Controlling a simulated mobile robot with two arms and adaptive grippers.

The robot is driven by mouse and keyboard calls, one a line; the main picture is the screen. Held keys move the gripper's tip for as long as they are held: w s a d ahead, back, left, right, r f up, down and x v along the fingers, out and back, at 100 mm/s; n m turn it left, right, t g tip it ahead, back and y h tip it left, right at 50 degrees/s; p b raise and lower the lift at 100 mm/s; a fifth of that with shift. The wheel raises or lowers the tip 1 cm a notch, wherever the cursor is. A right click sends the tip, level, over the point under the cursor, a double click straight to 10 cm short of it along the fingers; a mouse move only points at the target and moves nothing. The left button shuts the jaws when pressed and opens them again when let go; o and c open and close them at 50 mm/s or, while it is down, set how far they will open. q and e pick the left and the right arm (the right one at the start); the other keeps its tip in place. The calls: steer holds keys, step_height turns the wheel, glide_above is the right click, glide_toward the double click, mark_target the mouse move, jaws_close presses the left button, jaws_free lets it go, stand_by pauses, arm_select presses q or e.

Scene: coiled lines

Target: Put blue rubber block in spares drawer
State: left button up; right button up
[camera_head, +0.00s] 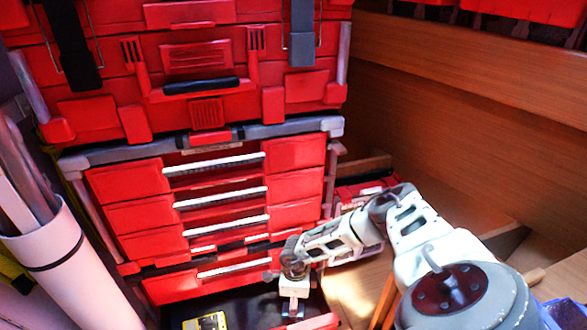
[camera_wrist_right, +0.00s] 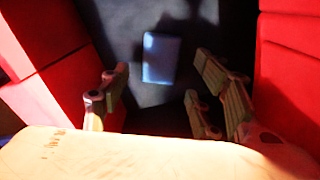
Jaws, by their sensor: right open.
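A pale blue block (camera_wrist_right: 162,60) lies on the dark floor between red walls in the right wrist view. It is ahead of my right gripper (camera_wrist_right: 160,85), whose fingers are spread to either side and do not touch it. In the head view the right gripper (camera_head: 293,300) points down into the open bottom drawer (camera_head: 250,308) of the red cabinet, and I cannot clearly make out the block there. No label on the drawer is readable. My left gripper is not in view.
A yellow item (camera_head: 204,322) lies in the drawer's left part. Closed drawers (camera_head: 215,200) with pale handles rise above it. A white tube (camera_head: 75,265) stands at the left. A wooden panel (camera_head: 465,90) bounds the right side.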

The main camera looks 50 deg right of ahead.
step_height(320, 180, up, 8)
steer(key=shift+r, duration=0.25)
stand_by(0.4)
